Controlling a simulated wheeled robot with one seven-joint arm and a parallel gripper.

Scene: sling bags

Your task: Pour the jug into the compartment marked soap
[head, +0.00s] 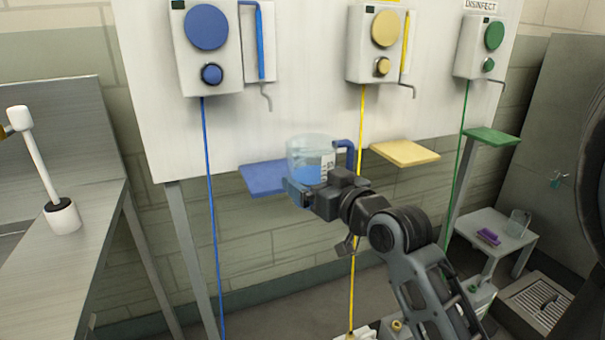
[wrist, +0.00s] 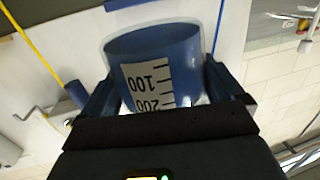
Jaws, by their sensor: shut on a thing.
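The jug (head: 309,148) is clear-walled, with blue showing in its lower part, and looks roughly upright. My gripper (head: 306,190) is shut on it and holds it in the air in front of the white wall panel. In the wrist view the jug (wrist: 185,50) sits between my two fingers (wrist: 160,88), with a white scale marked 100 and 200 facing me. I cannot make out a compartment marked soap; the one readable sign, on the right dispenser, says DISINFECT.
Blue (head: 209,27), yellow (head: 385,28) and green (head: 494,36) dispensers hang on the panel (head: 290,100). A blue shelf (head: 262,180) is just left of the jug, a yellow shelf (head: 405,153) to its right. A steel counter (head: 50,270) stands left; a small table (head: 490,226) stands right.

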